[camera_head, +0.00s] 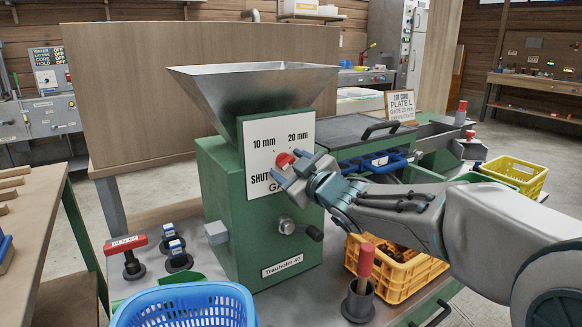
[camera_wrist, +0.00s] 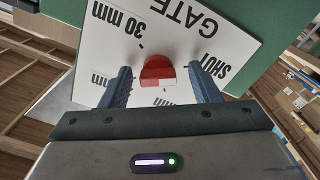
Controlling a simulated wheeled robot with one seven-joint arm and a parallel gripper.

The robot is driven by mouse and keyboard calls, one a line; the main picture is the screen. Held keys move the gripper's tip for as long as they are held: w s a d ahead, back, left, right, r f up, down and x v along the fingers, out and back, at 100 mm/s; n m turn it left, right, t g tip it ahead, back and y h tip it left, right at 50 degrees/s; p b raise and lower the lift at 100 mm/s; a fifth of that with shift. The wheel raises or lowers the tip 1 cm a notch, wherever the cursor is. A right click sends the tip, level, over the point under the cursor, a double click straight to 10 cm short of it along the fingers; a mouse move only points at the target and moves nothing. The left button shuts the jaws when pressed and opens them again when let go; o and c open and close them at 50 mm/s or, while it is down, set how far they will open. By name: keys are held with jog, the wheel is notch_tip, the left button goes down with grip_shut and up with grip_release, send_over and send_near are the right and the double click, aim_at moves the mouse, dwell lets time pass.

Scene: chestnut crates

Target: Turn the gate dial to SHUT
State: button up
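The gate dial is a red knob (camera_head: 285,159) on a white plate (camera_head: 262,138) on the front of the green machine. The plate reads 10 mm, 20 mm and SHUT in the head view; my gripper hides its lower right. In the wrist view the knob (camera_wrist: 158,71) sits between my two fingers, with a gap on each side. The labels 30 mm, GATE and SHUT show around it, tilted. I cannot tell for sure which label the knob points at. My gripper (camera_head: 290,172) is open in front of the plate, its fingers (camera_wrist: 160,80) apart and holding nothing.
The green machine (camera_head: 222,200) carries a metal hopper and a crank (camera_head: 300,229) below the plate. A yellow crate (camera_head: 392,276) and a red-handled tool (camera_head: 364,270) stand below my arm. A blue basket (camera_head: 185,303) and several stamps stand at the front left.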

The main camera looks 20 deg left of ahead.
jog(key=p+v, duration=0.3)
jog(key=v, duration=1)
jog(key=shift+s+d, duration=0.25)
jog(key=shift+s, duration=0.05)
jog(key=d+r+m+h+p, duration=0.3)
jog(key=d+m+h+p, duration=0.3)
jog(key=d, duration=0.3)
jog(key=d+r+m+h+p, duration=0.35)
jog(key=d+h+p, duration=0.25)
jog(key=d+p, duration=0.25)
jog(key=s+d+r+m+g+h+p, duration=0.1)
jog(key=s+d+m+g+p, duration=0.2)
jog(key=s+p, duration=0.3)
jog(key=s+d+r+m+g+p, duration=0.2)
jog(key=s+p, duration=0.5)
jog(key=s, duration=0.4)
jog(key=d+m+g, duration=0.1)
jog(key=d+g, duration=0.1)
jog(key=g, duration=0.1)
jog(key=shift+s+m+g+h, duration=0.35)
jog(key=shift+s+g+h, duration=0.05)
